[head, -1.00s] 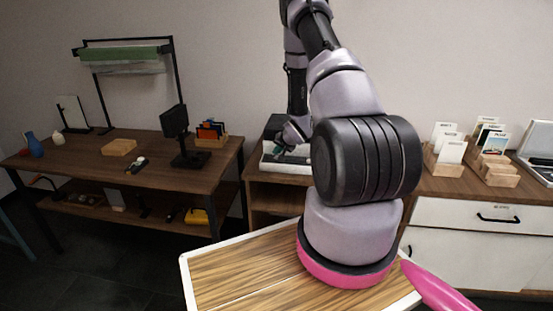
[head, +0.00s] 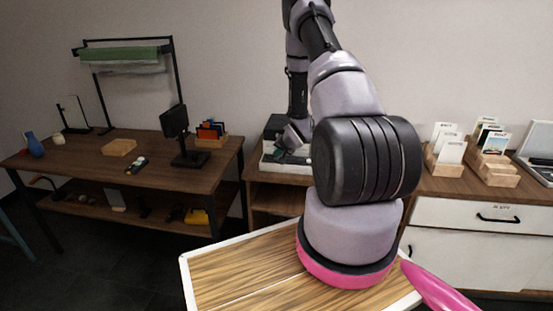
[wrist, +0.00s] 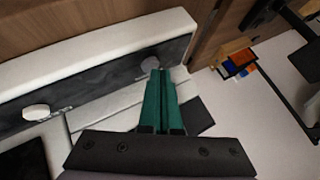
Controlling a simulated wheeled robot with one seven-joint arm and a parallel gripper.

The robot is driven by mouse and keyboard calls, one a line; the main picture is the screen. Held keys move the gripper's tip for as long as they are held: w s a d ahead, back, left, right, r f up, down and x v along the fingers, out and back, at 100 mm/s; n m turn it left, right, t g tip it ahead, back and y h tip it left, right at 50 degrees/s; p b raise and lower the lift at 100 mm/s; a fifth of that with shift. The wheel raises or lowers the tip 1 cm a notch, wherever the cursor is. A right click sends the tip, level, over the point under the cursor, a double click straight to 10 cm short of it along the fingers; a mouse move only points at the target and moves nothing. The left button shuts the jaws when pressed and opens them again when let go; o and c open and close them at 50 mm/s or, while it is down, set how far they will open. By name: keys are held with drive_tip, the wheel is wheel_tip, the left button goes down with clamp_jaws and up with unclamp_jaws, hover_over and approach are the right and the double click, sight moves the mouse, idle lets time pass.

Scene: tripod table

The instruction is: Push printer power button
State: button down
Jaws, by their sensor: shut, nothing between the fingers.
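The printer (head: 277,165), pale with a dark top part, stands on the cabinet behind my arm, partly hidden by it. In the wrist view its white casing (wrist: 95,55) and dark panel (wrist: 75,80) fill the left and middle. A pale oval knob or button (wrist: 36,112) sits on the dark panel at left. A greyer oval (wrist: 150,66) shows at the panel's right end, just beyond my fingertips; I cannot tell which is the power button. My gripper (wrist: 160,73) has green fingers, shut and empty. Its tips are over or close to the panel; contact cannot be told.
A desk (head: 75,148) with a black monitor (head: 175,122) and a card holder (head: 210,134) stands left. Wooden card stands (head: 446,162) are on the cabinet to the right. A wood-topped table (head: 235,270) is in front.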

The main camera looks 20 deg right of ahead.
drive_tip(key=shift+f, duration=0.1)
idle(0.3)
drive_tip(key=shift+r, duration=0.7)
wheel_tip(320, 180, up, 6)
idle(0.4)
idle(0.4)
